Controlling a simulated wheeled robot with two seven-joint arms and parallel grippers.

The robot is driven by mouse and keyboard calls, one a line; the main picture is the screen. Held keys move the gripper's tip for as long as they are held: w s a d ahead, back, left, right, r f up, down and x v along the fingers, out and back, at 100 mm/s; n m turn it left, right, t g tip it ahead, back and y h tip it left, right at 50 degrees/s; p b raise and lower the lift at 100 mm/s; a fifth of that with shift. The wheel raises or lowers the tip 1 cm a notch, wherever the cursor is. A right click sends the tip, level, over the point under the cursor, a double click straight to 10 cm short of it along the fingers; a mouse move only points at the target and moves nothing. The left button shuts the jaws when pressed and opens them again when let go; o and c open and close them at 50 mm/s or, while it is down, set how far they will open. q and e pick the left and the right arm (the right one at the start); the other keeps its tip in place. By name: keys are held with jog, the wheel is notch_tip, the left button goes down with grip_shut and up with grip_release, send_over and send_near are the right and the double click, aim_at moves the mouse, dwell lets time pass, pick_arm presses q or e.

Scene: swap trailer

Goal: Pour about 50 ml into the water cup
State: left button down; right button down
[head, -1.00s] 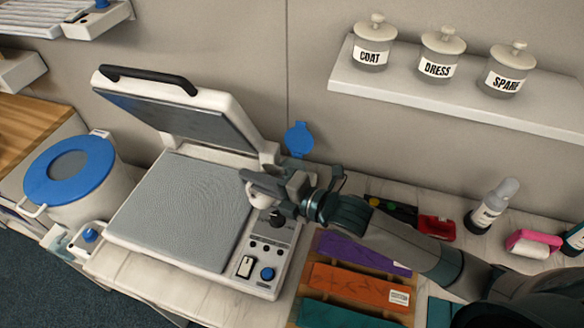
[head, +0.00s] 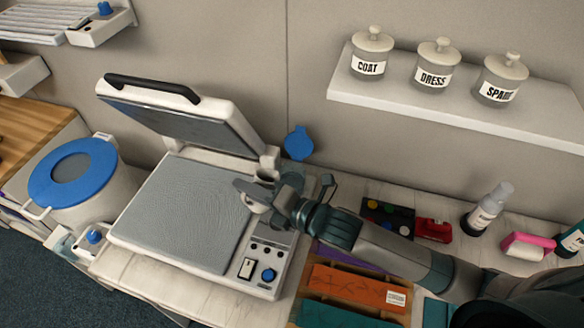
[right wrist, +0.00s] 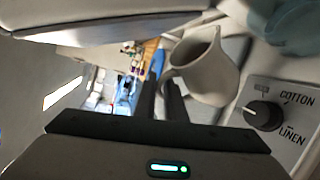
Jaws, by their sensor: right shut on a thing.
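My right gripper (head: 250,190) is over the right rear part of the open white press. It is shut on the handle of a small white jug (right wrist: 205,72); in the head view the gripper hides most of the jug (head: 254,206). In the right wrist view the jug's mouth and spout face the upper left, and its contents cannot be seen. I cannot make out the water cup for sure; an upright blue round flap (head: 298,143) stands behind the press, beside my gripper. My left gripper is not in view.
The press has a raised lid (head: 180,115) and a grey bed (head: 180,215). The jug is close to the control panel and its knob (right wrist: 263,115). Lidded jars stand on a wall shelf (head: 450,115). A blue-lidded pot (head: 115,195) is at left; a spray bottle (head: 490,208) is at right.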

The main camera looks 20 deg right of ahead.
jog(key=shift+s+a+r+n+h+p, duration=0.25)
jog(key=shift+s+a+n+h+p, duration=0.1)
jog(key=shift+a+n+p, duration=0.25)
jog(key=shift+s+a+f+n+h+p, duration=0.25)
jog(key=shift+s+a+f+n+p, duration=0.2)
jog(key=shift+a+f+n, duration=0.25)
jog(key=shift+s+a+f+n+h+p, duration=0.2)
jog(key=shift+s+a+f+n+p, duration=0.2)
jog(key=shift+a+f+n, duration=0.3)
jog(key=shift+w+d, duration=0.1)
